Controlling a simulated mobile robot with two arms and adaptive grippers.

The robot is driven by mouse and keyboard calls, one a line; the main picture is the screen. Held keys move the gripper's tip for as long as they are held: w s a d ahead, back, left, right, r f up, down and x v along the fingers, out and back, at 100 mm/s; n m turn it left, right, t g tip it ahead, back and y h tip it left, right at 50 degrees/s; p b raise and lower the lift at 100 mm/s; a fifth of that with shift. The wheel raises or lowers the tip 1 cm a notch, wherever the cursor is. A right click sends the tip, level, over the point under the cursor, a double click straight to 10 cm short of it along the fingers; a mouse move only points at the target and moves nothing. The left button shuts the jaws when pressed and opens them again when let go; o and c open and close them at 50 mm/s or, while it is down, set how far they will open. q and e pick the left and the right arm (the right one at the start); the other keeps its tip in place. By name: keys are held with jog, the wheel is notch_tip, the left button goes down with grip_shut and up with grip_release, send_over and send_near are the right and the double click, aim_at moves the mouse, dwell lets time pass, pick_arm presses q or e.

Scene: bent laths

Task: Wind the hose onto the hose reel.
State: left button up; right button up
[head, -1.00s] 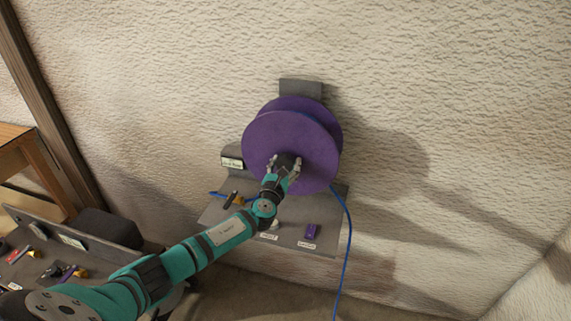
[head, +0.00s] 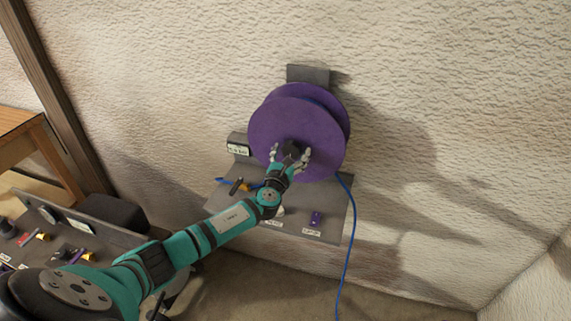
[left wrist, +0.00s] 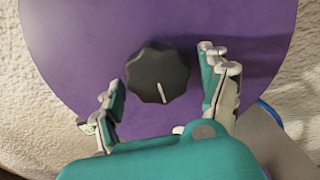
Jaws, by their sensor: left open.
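The purple hose reel (head: 284,115) is mounted on the wall, with two round discs. A dark scalloped knob (left wrist: 158,73) with a light mark sits on the face of its front disc. The blue hose (head: 350,245) hangs from the reel's right side and runs down past the shelf. My left gripper (head: 289,153) is at the front disc. In the left wrist view, its open fingers (left wrist: 165,88) stand on either side of the knob, with gaps on both sides. My right gripper is not in view.
A grey shelf (head: 335,224) below the reel holds a purple item (head: 315,218) and a yellow-and-black one. A second grey tray (head: 112,238) with small tools is at the lower left, near a wooden table (head: 25,135). The wall to the right is clear.

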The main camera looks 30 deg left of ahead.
pick_arm(q)
jog(key=v, duration=1.1)
jog(key=shift+s+d, duration=0.1)
jog(key=s+d+r+n+y+b, duration=0.1)
jog(key=s+d+n+b, duration=0.1)
jog(key=s+n+b, duration=0.6)
jog(key=shift+n+y, duration=0.3)
jog(key=shift+n, duration=0.6)
jog(key=p+x, duration=0.1)
jog(key=x, duration=0.5)
jog(key=p+x, duration=0.1)
jog(key=x, duration=0.5)
jog(key=d+p+x, duration=0.1)
jog(key=x, duration=0.5)
jog(key=shift+w+f+p, duration=0.4)
jog(key=shift+w, duration=0.1)
jog(key=shift+x, duration=0.8)
